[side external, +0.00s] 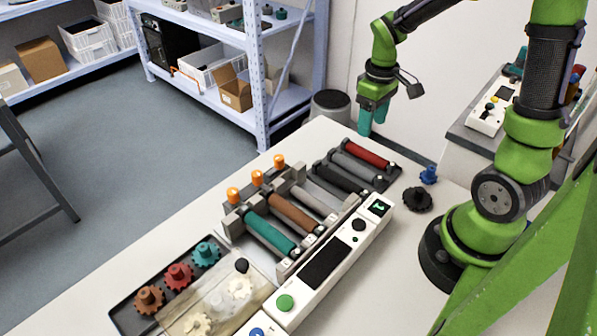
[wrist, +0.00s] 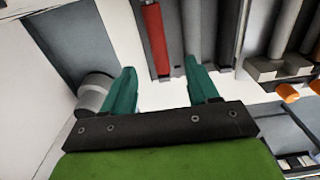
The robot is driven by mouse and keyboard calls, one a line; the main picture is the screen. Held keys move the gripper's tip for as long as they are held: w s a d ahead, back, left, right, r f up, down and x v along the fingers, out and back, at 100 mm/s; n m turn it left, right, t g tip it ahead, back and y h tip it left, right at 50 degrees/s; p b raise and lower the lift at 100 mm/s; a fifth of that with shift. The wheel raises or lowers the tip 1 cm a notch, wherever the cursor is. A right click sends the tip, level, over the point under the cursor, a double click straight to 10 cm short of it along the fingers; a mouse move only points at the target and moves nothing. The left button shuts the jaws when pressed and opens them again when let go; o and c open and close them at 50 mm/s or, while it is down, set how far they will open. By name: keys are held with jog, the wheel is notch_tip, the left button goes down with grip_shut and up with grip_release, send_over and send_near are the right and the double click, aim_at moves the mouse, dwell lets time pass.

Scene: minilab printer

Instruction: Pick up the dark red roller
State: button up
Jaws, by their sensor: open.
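The dark red roller (side external: 366,153) lies at the far end of a dark tray (side external: 398,168) on the table, beside a grey and a black roller. In the wrist view the red roller (wrist: 157,38) runs up from between my fingertips, nearer the left one. My gripper (side external: 373,122) hangs above and beyond the tray's far end with its teal fingers pointing down. In the wrist view my gripper's fingers (wrist: 160,80) stand apart with nothing between them. The roller is apart from the fingers.
A printer unit (side external: 322,262) with teal, brown and grey rollers and orange knobs stands nearer the camera. A black gear (side external: 417,199) and a blue part (side external: 429,174) sit right of the tray. A gear tray (side external: 127,313) is at the front left. A bin (side external: 331,104) stands beyond the table.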

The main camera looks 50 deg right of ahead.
send_over(368, 151)
jog(key=f, duration=0.4)
jog(key=shift+a+f, duration=0.2)
jog(key=shift+a, duration=0.1)
jog(key=f, duration=0.5)
jog(key=shift+d+f, duration=0.1)
jog(key=shift+d, duration=0.1)
grip_shut()
